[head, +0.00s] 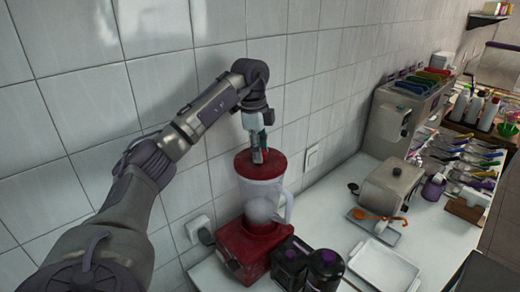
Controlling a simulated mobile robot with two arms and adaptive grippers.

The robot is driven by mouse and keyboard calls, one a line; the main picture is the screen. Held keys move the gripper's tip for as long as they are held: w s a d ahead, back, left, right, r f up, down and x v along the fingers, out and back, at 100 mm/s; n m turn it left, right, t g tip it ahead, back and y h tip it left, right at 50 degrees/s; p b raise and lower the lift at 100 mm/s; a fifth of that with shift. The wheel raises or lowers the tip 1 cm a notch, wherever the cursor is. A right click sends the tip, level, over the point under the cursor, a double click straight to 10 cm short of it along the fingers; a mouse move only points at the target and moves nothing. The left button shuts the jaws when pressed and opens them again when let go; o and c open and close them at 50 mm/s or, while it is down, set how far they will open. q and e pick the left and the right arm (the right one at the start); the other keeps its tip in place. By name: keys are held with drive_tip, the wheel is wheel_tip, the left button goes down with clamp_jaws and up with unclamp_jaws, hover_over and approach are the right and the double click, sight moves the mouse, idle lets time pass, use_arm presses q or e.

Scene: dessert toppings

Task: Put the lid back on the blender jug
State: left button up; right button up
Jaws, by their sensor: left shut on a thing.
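The blender has a red base (250,248) and a clear jug (262,203) with a pale handle on its right side. The red lid (260,164) is at the top of the jug and looks level with its rim; I cannot tell whether it is fully seated. My left gripper (258,155) points down from above and is shut on the lid at its middle. The fingertips and the lid's grip are small and partly hidden. My right gripper is not in view.
Dark containers with purple tops (325,268) stand just right of the blender base. A white tray (384,268) lies farther right. A beige box-shaped appliance (391,188) stands behind it. The tiled wall is close behind the blender. Bare counter (325,215) lies right of the jug.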

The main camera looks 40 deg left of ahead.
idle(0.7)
use_arm(q)
drive_tip(key=shift+f, duration=0.15)
idle(0.7)
idle(0.6)
drive_tip(key=o, duration=1.7)
drive_tip(key=shift+r, duration=3.5)
clamp_jaws()
